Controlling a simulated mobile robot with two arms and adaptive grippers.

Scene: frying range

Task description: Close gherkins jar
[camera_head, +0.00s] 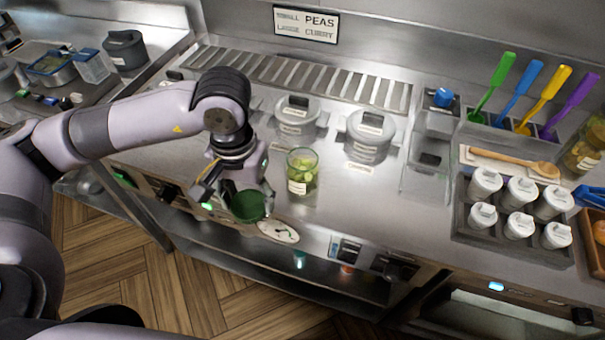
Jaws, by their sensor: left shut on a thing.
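The gherkins jar (301,172) is clear glass with green gherkins inside and a pale label. It stands upright and open on the steel counter. My left gripper (233,199) is shut on the green lid (248,206). It holds the lid tilted near the counter's front edge, to the left of the jar and nearer to me. The lid and the jar are apart. The fingertips are partly hidden by the gripper body and the lid. My right gripper is not in view.
Two grey lidded pots (297,121) (371,137) stand behind the jar. A rack of white-lidded containers (519,193) and a wooden spoon (514,162) are at the right. Counter space (358,207) right of the jar is clear. A round dial (279,231) sits at the front edge.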

